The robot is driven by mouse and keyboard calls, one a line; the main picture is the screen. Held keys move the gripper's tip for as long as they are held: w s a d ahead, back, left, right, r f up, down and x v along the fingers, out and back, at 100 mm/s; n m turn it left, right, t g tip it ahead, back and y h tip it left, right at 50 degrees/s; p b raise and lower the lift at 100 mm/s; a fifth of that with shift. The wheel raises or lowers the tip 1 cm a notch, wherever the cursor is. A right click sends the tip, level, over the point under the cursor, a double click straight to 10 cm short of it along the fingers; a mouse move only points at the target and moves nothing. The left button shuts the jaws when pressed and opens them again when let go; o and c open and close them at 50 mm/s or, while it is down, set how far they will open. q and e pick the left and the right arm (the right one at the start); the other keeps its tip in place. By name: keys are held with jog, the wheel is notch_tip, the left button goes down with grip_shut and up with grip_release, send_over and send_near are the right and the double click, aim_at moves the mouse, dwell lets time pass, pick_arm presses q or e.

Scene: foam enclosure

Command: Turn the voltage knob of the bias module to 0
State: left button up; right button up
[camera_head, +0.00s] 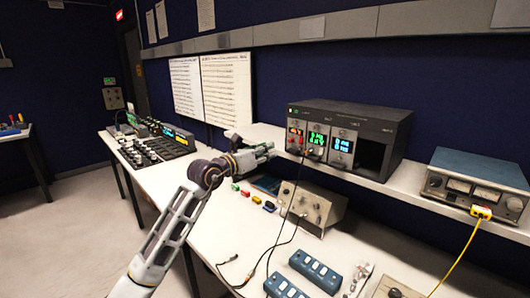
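A dark rack (383,113) stands on the raised shelf, with three display modules in its left part and an empty bay at its right. The left module (296,137) has a red display, the middle module (316,140) a green one, and the right module (342,146) a blue-green one. Small knobs sit on their fronts; labels and knob positions are too small to read, so I cannot tell which is the bias module. My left gripper (264,151) is just left of the left module, pointing at the rack; its finger opening is unclear. My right gripper is out of view.
Black cables (293,200) hang from the modules to the bench. A metal box with knobs (311,205) stands below the shelf. A blue metered instrument (476,181) with a yellow cable (458,262) is at right. Blue socket strips (316,270) lie in front; a mixer-like console (155,140) is left.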

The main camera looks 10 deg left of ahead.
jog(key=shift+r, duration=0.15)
pick_arm(q)
jog(key=m+p, duration=0.1)
jog(key=a+m+p, duration=0.1)
jog(key=m, duration=0.1)
jog(key=s+m+p, duration=0.1)
jog(key=m+p, duration=0.1)
jog(key=shift+a+h, duration=0.3)
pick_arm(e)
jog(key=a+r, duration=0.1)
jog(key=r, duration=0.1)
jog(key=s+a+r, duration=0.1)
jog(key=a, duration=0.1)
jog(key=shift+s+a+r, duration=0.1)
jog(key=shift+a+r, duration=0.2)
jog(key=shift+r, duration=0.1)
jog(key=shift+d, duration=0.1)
